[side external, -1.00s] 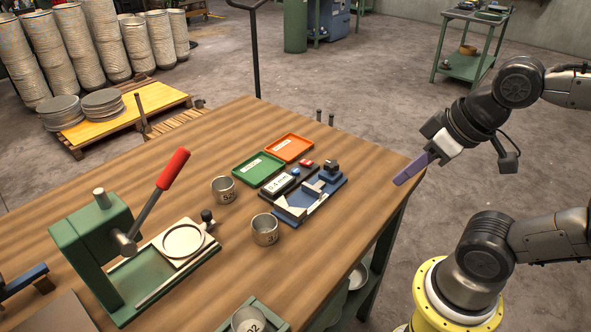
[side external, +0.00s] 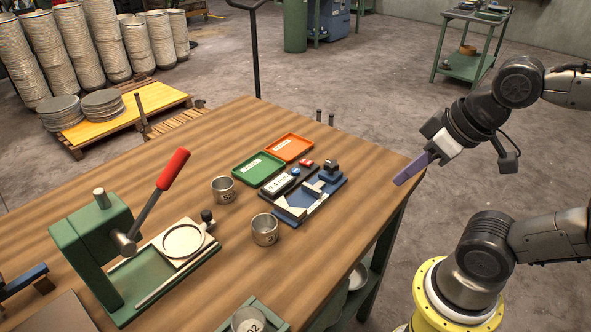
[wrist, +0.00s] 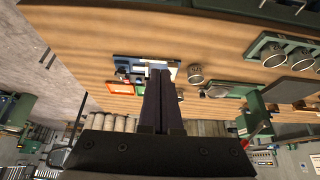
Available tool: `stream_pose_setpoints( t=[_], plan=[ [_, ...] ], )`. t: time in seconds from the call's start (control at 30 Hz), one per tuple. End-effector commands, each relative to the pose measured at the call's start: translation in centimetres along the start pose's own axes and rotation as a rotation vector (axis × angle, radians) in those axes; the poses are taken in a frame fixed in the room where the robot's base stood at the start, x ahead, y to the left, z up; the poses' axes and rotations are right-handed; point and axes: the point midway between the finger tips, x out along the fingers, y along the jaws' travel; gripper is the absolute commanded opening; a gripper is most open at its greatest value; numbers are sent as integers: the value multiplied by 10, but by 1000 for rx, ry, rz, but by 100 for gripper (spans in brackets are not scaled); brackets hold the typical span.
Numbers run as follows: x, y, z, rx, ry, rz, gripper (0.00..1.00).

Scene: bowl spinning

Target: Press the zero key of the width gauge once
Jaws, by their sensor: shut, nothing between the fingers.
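The width gauge (side external: 318,197) lies on the wooden table near its right side, with a blue base and a pale block. Its small white display (side external: 279,183) carries dark figures that read roughly "0.4 mm". A blue key (side external: 295,172) and a red key (side external: 306,163) sit behind the display; I cannot read a label on either. My gripper (side external: 399,182), with long purple fingers, is shut and empty, to the right of the gauge and clear of it. In the wrist view the shut fingers (wrist: 160,73) hide part of the gauge (wrist: 125,62).
A green tray (side external: 259,180) and an orange tray (side external: 289,137) lie behind the gauge. Metal cups (side external: 264,232) (side external: 223,190) stand in front and to the left. A green press (side external: 95,240) with a red-handled lever stands at the left. The table between gauge and right edge is clear.

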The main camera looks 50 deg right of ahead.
Motion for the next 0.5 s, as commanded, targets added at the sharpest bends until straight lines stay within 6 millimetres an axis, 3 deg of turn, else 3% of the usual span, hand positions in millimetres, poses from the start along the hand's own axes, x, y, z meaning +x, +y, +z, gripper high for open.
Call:
stream_pose_setpoints(
  t=[0.33,0.5],
  plan=[
    [0,1,-5,19,22,3,0],
    [-8,20,-43,-1,184,91,0]
  ],
)
